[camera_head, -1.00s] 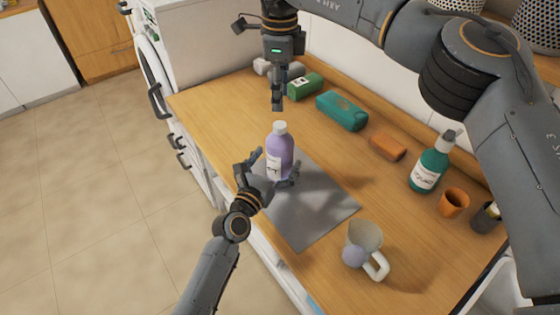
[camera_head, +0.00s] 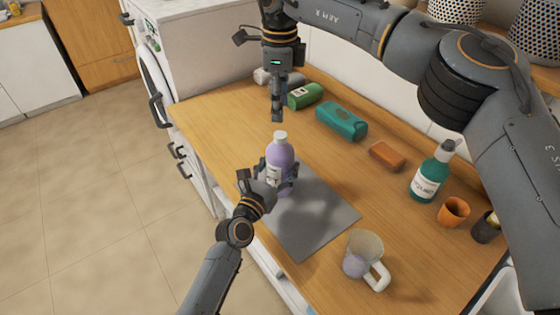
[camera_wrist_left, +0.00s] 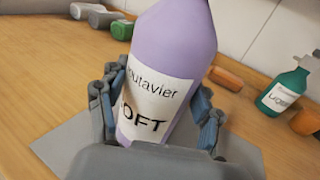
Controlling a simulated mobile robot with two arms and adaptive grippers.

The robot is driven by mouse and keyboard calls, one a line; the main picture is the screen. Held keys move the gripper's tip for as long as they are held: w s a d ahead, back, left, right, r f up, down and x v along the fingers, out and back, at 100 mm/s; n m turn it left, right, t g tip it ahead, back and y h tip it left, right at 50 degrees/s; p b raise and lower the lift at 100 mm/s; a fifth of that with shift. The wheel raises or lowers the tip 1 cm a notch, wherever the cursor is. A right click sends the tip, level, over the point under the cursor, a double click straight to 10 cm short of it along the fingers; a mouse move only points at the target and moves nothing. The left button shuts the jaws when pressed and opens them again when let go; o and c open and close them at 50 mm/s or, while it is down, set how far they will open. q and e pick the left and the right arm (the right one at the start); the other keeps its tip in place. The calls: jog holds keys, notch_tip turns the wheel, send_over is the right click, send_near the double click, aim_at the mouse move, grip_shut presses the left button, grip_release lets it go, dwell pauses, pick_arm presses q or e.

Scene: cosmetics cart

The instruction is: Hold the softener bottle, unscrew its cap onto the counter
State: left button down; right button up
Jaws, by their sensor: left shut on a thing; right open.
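The softener bottle (camera_head: 280,157) is lilac with a white label and stands upright at the far end of the grey mat (camera_head: 316,215). Its white cap (camera_head: 280,137) is on its neck. My left gripper (camera_head: 277,186) is shut around the bottle's lower body; in the left wrist view its fingers (camera_wrist_left: 160,112) press on both sides of the bottle (camera_wrist_left: 178,45), and the cap is out of that view. My right gripper (camera_head: 277,112) points down, open and empty, above the cap and apart from it.
A jug (camera_head: 364,256) stands at the mat's near right. A green bottle (camera_head: 306,95), a teal pack (camera_head: 342,121), an orange block (camera_head: 387,155), a teal pump bottle (camera_head: 430,176) and an orange cup (camera_head: 453,211) line the back. The counter (camera_head: 225,130) left of the bottle is clear.

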aim_at(280, 134)
jog(key=m, duration=1.9)
jog(key=shift+w, duration=0.1)
jog(key=m, duration=0.7)
jog(key=shift+f+m, duration=0.4)
notch_tip(280, 134, down, 7)
jog(key=shift+f, duration=0.15)
